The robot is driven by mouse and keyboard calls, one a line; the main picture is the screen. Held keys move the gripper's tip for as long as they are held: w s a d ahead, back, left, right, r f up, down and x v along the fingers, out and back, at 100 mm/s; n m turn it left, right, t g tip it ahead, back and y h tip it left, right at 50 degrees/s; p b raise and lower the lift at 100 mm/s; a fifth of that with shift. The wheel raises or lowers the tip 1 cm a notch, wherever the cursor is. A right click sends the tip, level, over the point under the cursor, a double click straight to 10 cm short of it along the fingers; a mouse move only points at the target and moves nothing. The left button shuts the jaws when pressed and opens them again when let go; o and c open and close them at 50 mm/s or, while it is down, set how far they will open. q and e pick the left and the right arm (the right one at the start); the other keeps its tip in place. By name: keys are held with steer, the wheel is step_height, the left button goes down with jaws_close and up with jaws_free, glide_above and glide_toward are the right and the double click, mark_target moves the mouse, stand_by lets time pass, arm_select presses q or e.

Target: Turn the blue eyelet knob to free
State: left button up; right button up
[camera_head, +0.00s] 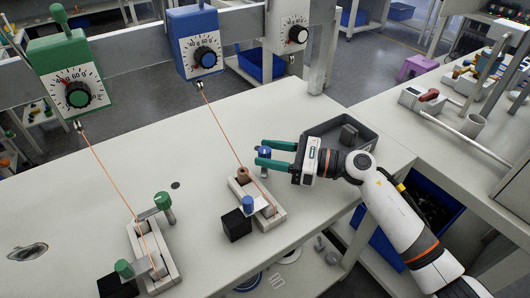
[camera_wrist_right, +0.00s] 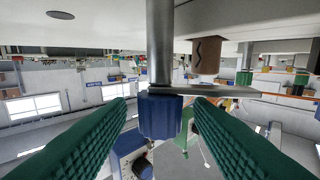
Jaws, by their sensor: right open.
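The blue eyelet knob (camera_head: 264,152) stands on a grey post at the far end of the blue-side fixture (camera_head: 272,216). In the right wrist view the knob (camera_wrist_right: 160,115) sits between my green fingers, with a small gap on each side. A flat metal arm (camera_wrist_right: 205,91) reaches from its post towards a brown peg (camera_wrist_right: 207,56). The brown peg also shows in the head view (camera_head: 242,175). My right gripper (camera_head: 276,154) is open around the knob. An orange cord (camera_head: 222,130) runs from the blue dial box (camera_head: 193,42) to the fixture. My left gripper is out of view.
A second blue knob (camera_head: 248,203) and a black block (camera_head: 237,225) are at the fixture's near end. A green-side fixture (camera_head: 155,258) stands to the left. A grey tray (camera_head: 340,133) lies behind my right gripper. The table's middle is clear.

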steer(key=b+v, duration=0.2)
steer(key=v, duration=0.7)
steer(key=shift+d+f, duration=0.1)
steer(key=shift+d, duration=0.3)
steer(key=shift+s+d, duration=0.15)
steer(key=shift+d, duration=0.25)
